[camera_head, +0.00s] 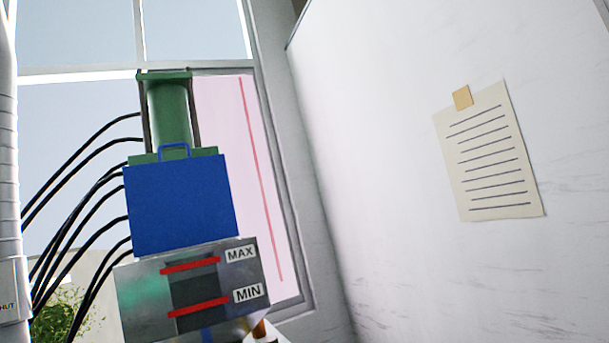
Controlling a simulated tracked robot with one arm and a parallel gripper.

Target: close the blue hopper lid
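The blue hopper lid (182,205) stands raised above the hopper, its broad face toward me. Its blue loop handle (174,151) is at its top edge, in front of a green machine part. The lower edge of the lid meets the top of the grey metal hopper (145,303). The hopper front has a dark window between red bars, marked MAX and MIN. I see the hopper from the front and somewhat below, so its opening is hidden. My gripper is not in view.
A green column (170,112) rises behind the lid. Several black cables (82,162) curve off to its left. A pale grey pipe (8,170) runs up the left edge. A white wall with a taped paper note (490,155) fills the right.

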